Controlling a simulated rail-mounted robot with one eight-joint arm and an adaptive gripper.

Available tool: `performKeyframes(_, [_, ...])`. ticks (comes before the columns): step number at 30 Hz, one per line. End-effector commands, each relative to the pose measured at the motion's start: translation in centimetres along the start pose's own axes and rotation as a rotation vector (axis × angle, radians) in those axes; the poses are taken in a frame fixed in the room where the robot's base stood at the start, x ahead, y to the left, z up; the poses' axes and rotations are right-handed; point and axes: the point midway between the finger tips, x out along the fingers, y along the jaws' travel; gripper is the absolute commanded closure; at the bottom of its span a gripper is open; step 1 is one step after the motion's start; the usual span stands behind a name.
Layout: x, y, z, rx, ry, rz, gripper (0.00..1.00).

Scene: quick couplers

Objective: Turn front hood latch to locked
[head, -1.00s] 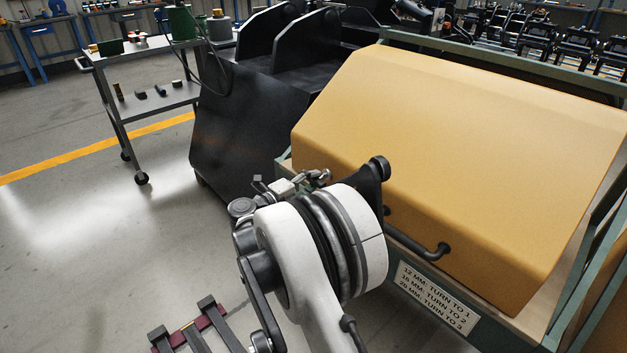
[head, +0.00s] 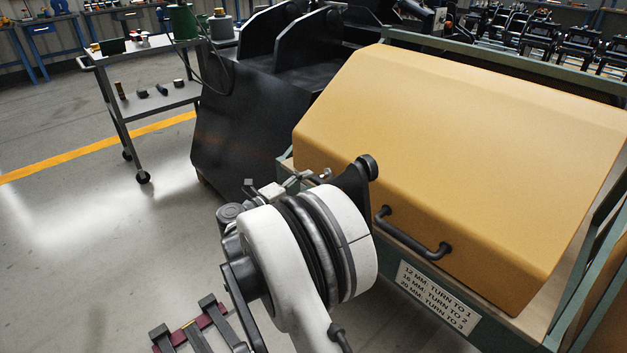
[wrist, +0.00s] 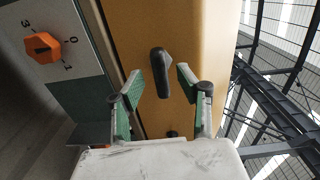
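The yellow hood (head: 470,140) is closed over its green frame. In the wrist view a black lever-like piece (wrist: 162,70), which looks like the front hood latch, stands on the yellow hood (wrist: 210,30), its long side running roughly up and down the picture. My gripper (wrist: 160,78) is open, its green-padded fingers on either side of this piece in the picture. A gap shows on both sides; how far the fingertips are from it in depth I cannot tell. No locked mark shows. In the head view my arm hides the latch and most of the gripper.
A black bar handle (head: 412,236) sticks out of the hood front, above a placard (head: 437,297). An orange numbered knob (wrist: 44,47) sits on a grey panel left of the hood edge. A dark machine housing (head: 235,135) stands behind my arm; open floor lies left.

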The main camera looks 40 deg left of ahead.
Motion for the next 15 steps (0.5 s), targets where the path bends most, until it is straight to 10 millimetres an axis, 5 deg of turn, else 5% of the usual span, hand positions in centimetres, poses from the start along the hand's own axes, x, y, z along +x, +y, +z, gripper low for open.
performKeyframes(6, [-4.6,0.0,0.1,0.000,-0.003,0.000,0.65])
performKeyframes(15, [-8.1,0.0,0.0,0.000,0.000,0.000,0.65])
